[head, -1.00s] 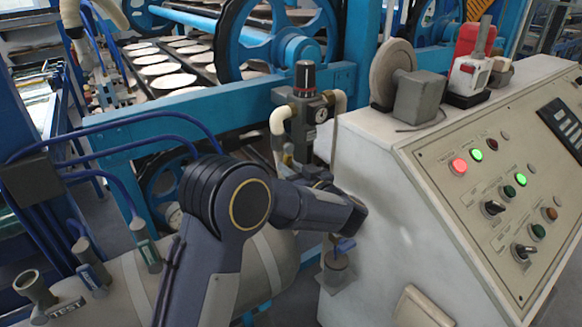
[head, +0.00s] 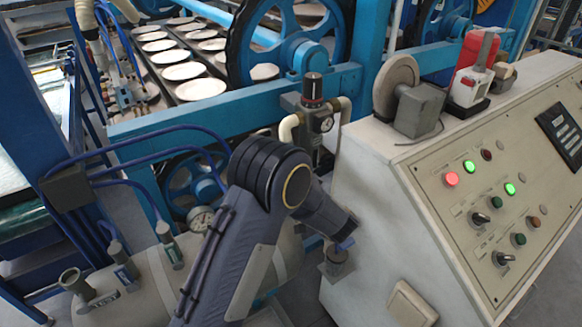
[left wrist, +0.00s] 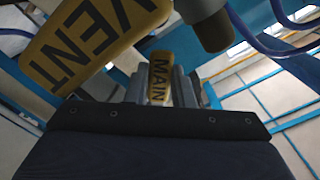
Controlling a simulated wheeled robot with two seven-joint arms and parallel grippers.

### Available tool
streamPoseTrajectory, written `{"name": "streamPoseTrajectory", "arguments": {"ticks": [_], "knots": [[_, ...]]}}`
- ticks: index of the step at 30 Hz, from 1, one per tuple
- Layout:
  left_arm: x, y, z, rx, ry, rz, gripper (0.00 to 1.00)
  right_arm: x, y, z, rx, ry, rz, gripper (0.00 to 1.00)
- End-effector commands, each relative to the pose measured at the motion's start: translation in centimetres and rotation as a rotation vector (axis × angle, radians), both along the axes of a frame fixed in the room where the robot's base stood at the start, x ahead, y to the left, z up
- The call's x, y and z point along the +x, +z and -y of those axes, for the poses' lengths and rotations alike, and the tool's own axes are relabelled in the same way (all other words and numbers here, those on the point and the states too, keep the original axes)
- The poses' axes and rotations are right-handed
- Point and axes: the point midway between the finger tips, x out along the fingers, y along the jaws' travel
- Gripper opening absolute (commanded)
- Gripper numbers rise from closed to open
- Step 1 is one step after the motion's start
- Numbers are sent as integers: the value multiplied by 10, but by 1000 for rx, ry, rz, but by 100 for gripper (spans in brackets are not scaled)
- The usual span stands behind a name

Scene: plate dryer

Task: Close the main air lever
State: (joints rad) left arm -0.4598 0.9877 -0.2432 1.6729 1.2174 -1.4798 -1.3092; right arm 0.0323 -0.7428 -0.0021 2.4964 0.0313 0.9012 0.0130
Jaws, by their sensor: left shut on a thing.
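In the left wrist view, a yellow lever plate marked MAIN (left wrist: 158,80) stands between the grey fingers of my left gripper (left wrist: 157,92), which is shut on it. A larger yellow plate marked VENT (left wrist: 95,38) is close by at the upper left, beside the gripper. My right gripper is not in view.
The white control cabinet (head: 365,225) stands right of my arm, with lit buttons on its sloped panel (head: 490,200). A regulator with a gauge (head: 314,115) is behind my wrist. A grey tank with pipe stubs (head: 140,295) and blue hoses (head: 150,135) lie to the left.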

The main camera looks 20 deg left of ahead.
Motion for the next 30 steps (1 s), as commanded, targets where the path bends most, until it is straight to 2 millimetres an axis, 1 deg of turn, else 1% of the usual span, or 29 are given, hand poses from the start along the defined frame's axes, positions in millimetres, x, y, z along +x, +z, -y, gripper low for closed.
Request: {"name": "streamPoseTrajectory", "arguments": {"ticks": [1, 3, 15, 16, 21, 30], "knots": [[0, 3, 0, 7, 0, -3, 0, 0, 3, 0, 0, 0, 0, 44], [0, 3, 0, 13, -1, -12, 0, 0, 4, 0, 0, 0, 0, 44], [0, 2, 0, 17, -2, -16, 0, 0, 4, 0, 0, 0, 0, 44], [0, 2, 0, 17, -2, -16, 23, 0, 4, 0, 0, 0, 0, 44], [0, 2, 0, 17, -1, -17, 44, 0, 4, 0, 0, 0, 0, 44], [-2, 1, 2, 16, -2, -19, 44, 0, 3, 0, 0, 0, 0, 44]]}}
